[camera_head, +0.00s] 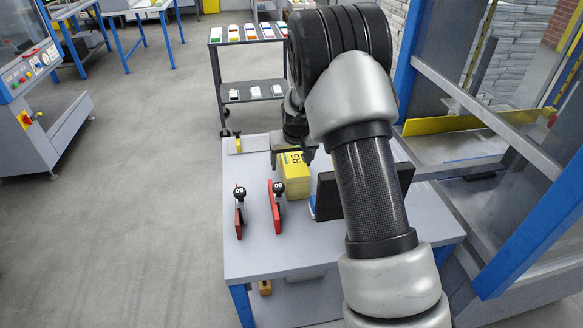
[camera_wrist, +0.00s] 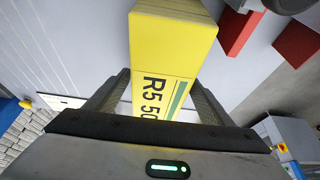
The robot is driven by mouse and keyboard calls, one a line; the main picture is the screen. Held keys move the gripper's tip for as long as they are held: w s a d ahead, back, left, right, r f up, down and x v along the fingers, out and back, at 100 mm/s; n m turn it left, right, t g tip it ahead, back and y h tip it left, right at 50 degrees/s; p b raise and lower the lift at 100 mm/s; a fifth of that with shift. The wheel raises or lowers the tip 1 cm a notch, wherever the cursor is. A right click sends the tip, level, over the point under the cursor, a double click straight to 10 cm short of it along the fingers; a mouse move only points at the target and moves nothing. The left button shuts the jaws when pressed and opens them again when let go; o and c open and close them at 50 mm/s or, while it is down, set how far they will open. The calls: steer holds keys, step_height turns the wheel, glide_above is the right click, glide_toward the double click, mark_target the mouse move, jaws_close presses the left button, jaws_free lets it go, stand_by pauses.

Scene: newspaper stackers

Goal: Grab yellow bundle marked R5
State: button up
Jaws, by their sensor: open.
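The yellow bundle (camera_head: 294,172) marked R5 stands on the grey table (camera_head: 255,255), behind two red-bladed items and left of a dark panel. In the wrist view the yellow bundle (camera_wrist: 172,45) shows "R5 50" and a green stripe. My gripper (camera_wrist: 163,88) is open, with one finger on each side of the bundle's marked end. I cannot tell whether either finger touches it. In the head view my gripper (camera_head: 300,150) is at the bundle's top, partly hidden by my arm.
Two red items with black knobs (camera_head: 240,212) (camera_head: 277,205) stand on the table in front of the bundle. A dark panel (camera_head: 328,195) stands close on its right. A blue-framed machine (camera_head: 480,110) is at the right. The table's front left is clear.

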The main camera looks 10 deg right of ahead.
steer(key=shift+w+f, duration=0.25)
steer(key=shift+f, duration=0.35)
